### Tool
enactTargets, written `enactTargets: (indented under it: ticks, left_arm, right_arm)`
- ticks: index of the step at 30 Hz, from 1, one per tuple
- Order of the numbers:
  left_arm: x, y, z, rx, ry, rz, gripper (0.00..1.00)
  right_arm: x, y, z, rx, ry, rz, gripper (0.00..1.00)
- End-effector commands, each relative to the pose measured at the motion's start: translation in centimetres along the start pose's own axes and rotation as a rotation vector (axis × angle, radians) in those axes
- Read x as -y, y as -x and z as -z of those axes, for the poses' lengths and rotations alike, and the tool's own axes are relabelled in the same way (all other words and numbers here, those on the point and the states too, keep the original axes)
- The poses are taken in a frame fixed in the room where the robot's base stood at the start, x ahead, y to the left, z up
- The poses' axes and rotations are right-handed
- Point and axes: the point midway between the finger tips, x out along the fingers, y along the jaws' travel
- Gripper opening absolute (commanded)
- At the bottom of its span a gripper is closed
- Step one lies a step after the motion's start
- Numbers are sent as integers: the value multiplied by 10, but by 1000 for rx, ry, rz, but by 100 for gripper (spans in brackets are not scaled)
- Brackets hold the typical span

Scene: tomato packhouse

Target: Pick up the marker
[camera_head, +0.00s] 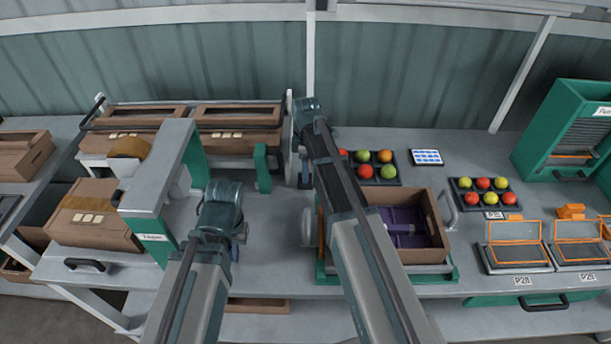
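I cannot make out a marker in the head view. My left gripper (238,242) hangs over the grey bench left of centre, mostly hidden behind its own wrist. My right arm reaches further back, and my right gripper (304,178) is low near the back middle of the bench, largely hidden by the arm. The fingers of both are too small or covered to tell whether they are open or hold anything.
An open cardboard box (433,222) with a purple insert stands right of my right arm. Trays of tomatoes (484,182) and orange-framed boxes (515,270) lie further right. A grey-green taping machine (158,175) and closed cartons (85,235) stand left. Bench between is mostly clear.

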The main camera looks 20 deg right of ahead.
Motion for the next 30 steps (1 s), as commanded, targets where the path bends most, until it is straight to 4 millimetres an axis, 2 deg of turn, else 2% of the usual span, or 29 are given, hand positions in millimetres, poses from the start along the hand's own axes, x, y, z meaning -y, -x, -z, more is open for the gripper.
enactTargets:
  ticks: [1, 10, 23, 30]
  left_arm:
    - [0, 0, 0, 0, 0, 0, 0]
    - [0, 0, 0, 0, 0, 0, 0]
    - [0, 2, 0, 0, 0, 0, 0]
    - [2, 20, -1, 0, 0, 0, 0]
  right_arm:
    - [0, 0, 0, 0, 0, 0, 54]
    - [0, 0, 0, 0, 0, 0, 0]
    - [0, 2, 0, 0, 0, 0, 0]
    - [0, 20, 0, 0, 0, 0, 0]
